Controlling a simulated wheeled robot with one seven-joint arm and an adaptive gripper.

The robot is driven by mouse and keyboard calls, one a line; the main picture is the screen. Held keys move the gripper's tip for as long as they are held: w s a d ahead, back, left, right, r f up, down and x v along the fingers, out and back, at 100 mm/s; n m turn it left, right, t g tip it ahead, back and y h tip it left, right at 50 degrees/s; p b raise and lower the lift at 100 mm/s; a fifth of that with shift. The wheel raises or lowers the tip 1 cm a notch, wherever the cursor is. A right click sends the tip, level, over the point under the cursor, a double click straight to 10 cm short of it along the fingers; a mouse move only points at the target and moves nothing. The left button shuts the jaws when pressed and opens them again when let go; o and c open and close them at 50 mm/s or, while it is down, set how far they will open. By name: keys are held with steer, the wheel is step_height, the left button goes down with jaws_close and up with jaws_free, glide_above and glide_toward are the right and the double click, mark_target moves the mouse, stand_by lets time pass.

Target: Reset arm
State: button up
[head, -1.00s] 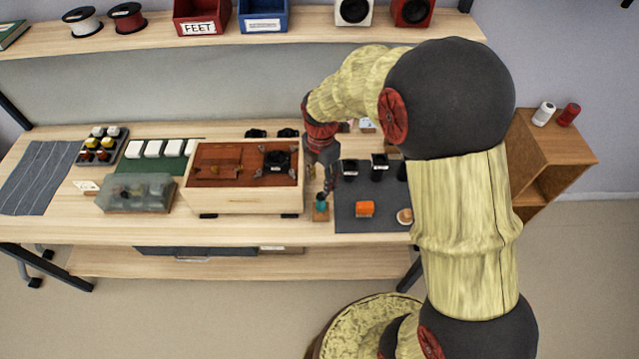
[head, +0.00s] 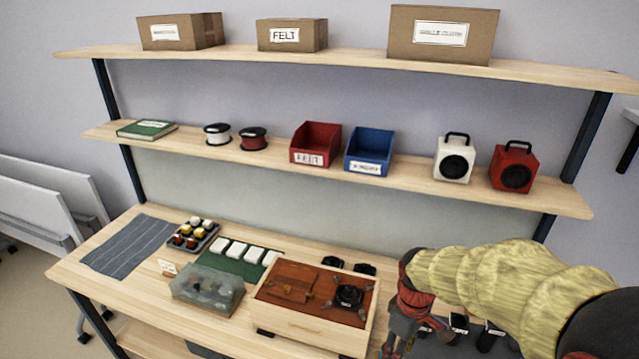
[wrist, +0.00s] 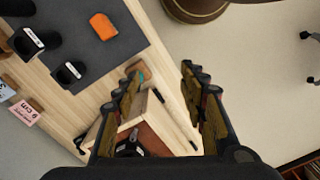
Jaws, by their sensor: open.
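My gripper (head: 407,343) hangs over the workbench at the lower right of the head view, just right of the wooden box (head: 310,327) with a reddish-brown top. In the wrist view the two fingers of my gripper (wrist: 161,74) are spread apart, with nothing held between them. The corner of the wooden box (wrist: 125,131) shows below and between the fingers. A small teal item (wrist: 141,76) shows beside the left fingertip, partly hidden. My arm reaches in from the right edge of the head view.
A dark mat with an orange block (wrist: 103,27) and black cups (wrist: 69,73) lies near my gripper. A clear-lidded case (head: 207,290) stands left of the box. The shelf above holds a white speaker (head: 454,160), a red speaker (head: 514,168), and bins. Floor lies beyond the bench edge.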

steer(key=s+r+m+t+b, duration=0.2)
steer(key=s+r+m+t, duration=0.4)
steer(key=s+r, duration=0.7)
step_height(320, 180, up, 3)
steer(key=m, duration=0.2)
steer(key=shift+s+m+b, duration=0.3)
steer(key=shift+s+b, duration=0.05)
steer(key=shift+b, duration=0.05)
